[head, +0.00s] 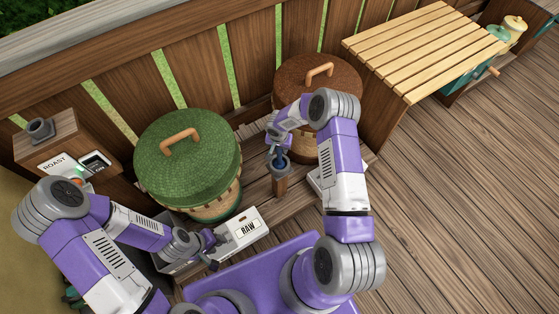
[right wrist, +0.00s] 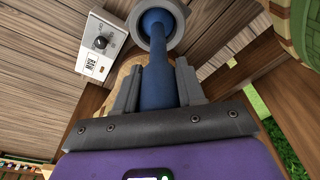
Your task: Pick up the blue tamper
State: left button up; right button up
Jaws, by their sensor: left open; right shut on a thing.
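The blue tamper (right wrist: 157,78) stands between the fingers of my right gripper (right wrist: 156,88), which is shut on its shaft. In the head view only a small part of the tamper (head: 281,161) shows below my right gripper (head: 277,146).
A green-lidded basket (head: 187,150) stands to the left of the post and a brown-lidded basket (head: 318,80) behind it. A white box with a dark knob (right wrist: 100,45) shows in the right wrist view. A slatted table (head: 430,45) is at the back right. The deck at right is clear.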

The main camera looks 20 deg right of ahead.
grip_shut()
jog(key=shift+r, duration=0.1)
notch_tip(320, 180, up, 10)
jog(key=p, duration=0.2)
jog(key=shift+p, duration=0.4)
jog(key=shift+o, duration=1.8)
grip_release()
grip_shut()
